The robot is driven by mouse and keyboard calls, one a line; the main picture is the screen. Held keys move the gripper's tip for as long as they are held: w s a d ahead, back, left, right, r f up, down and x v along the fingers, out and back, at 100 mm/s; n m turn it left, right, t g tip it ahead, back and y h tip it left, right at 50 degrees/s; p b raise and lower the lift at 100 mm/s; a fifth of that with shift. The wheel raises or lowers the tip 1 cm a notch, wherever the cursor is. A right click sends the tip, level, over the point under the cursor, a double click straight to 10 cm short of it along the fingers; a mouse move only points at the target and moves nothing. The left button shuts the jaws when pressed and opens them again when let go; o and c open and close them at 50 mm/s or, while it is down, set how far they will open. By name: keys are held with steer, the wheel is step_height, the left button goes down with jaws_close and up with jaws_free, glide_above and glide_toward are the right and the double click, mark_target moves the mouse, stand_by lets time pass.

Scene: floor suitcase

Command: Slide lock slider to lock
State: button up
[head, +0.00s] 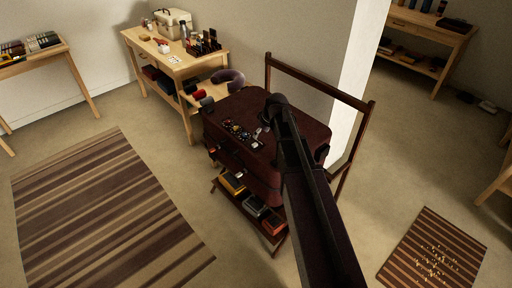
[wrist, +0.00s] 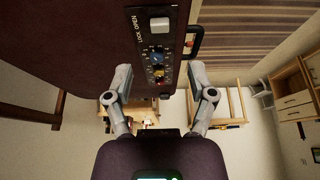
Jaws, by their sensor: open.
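The dark red suitcase (head: 228,112) lies flat on a wooden rack. It also fills the upper left of the wrist view (wrist: 70,50). Its dark lock panel (wrist: 147,39) carries the words LOCK and OPEN, a blue dial and a yellow-red part. The pale, square lock slider (wrist: 159,24) sits near the panel's top, beside the word OPEN. My gripper (wrist: 159,68) is open and empty, its two grey fingers either side of the panel's dial end, below the slider in the picture. I cannot tell whether they touch the case. In the head view my arm partly covers the suitcase.
A black handle (wrist: 194,42) juts from the case beside the panel. The rack's raised wooden frame (head: 320,84) stands behind the case. A cluttered wooden table (head: 177,66) is at the back left. Striped rugs (head: 100,215) lie on open floor.

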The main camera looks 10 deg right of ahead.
mark_target(255, 144)
steer(key=shift+b+x, duration=3.9)
steer(key=shift+x, duration=0.6)
steer(key=shift+c, duration=0.2)
jaws_close()
steer(key=shift+w, duration=0.1)
